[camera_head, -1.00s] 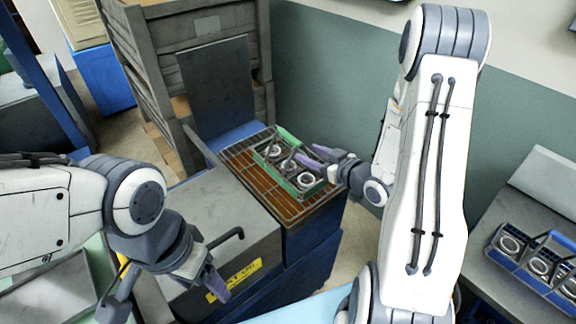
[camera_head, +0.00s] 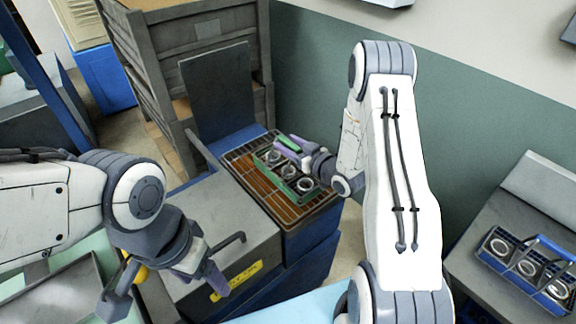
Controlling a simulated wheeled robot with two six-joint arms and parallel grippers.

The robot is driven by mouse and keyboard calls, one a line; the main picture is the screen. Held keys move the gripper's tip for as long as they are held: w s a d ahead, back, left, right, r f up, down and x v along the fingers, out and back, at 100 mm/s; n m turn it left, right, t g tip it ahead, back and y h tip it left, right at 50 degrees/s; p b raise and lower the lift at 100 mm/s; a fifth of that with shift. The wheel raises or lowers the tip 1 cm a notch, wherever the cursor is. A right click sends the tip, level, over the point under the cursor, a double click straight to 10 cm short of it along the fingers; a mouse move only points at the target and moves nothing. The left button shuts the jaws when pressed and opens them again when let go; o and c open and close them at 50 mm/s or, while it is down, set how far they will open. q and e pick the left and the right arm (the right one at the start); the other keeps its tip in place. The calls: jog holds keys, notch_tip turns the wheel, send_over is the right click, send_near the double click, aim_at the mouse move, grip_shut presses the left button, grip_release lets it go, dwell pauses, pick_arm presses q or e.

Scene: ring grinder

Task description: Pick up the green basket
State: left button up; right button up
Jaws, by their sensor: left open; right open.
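The green basket (camera_head: 291,193) holds several metal rings and sits on a wire rack (camera_head: 253,182) over a brown surface, in the middle of the head view. My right gripper (camera_head: 284,143) is open over the far right part of the basket, with its purple fingers at the basket's green upper bar. The gripper hides part of that bar, and I cannot tell whether the fingers touch it. My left gripper (camera_head: 207,285) is open and empty at the lower left, well apart from the basket, near the grey machine's front.
A grey machine top (camera_head: 205,220) with a black handle and a yellow label lies left of the rack. A grey slatted cabinet (camera_head: 140,75) stands behind. A blue basket (camera_head: 530,262) with rings is on a grey table at the right.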

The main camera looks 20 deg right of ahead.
jog(key=shift+w+a+f, duration=0.1)
jog(key=shift+w, duration=0.15)
grip_shut()
jog(key=shift+s+f, duration=0.1)
dwell(1.1)
